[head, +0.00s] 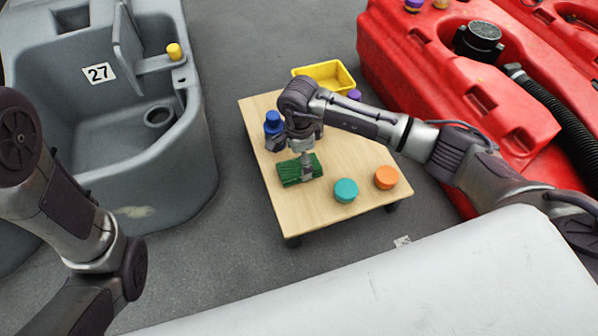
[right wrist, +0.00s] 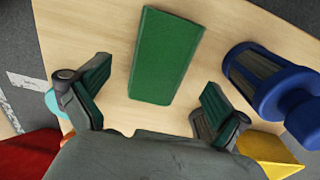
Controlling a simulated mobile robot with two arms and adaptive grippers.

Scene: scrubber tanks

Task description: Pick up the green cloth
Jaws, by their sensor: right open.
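The green cloth (head: 291,171) is a folded, flat rectangular block lying on the wooden table (head: 356,158). In the right wrist view the cloth (right wrist: 164,58) lies ahead of the fingers, in the span between them. My right gripper (head: 306,166) is over the cloth in the head view, pointing down and partly covering it. In the right wrist view its two fingers (right wrist: 152,100) are spread wide with nothing between the pads. My left arm shows at the left, but its gripper is out of the picture.
Teal (head: 346,190) and orange (head: 386,177) round caps sit on the table's near right. A yellow bin (head: 338,70) is at the back. A grey tank (head: 190,165) stands left, a red tank (head: 500,110) right.

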